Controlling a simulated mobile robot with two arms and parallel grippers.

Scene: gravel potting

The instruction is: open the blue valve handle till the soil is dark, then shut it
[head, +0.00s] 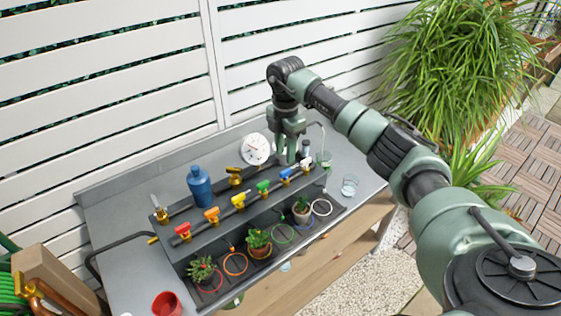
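The blue valve handle (286,173) sits in a row of coloured handles on a dark pipe along the bench, between the green and the white ones. My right gripper (286,158) points down just above and behind the blue handle, seemingly apart from it; its finger gap is too small to judge. A small potted plant (301,208) stands in front of the blue handle, by a blue ring (305,224). Its soil is too small to judge for darkness. My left gripper is out of view.
Red (182,230), orange (211,214), yellow (239,199), green (263,187) and white (306,162) handles share the row. A blue bottle (199,187) and a white dial (255,149) stand behind. A glass (349,186) is at right, a red cup (166,304) at front left.

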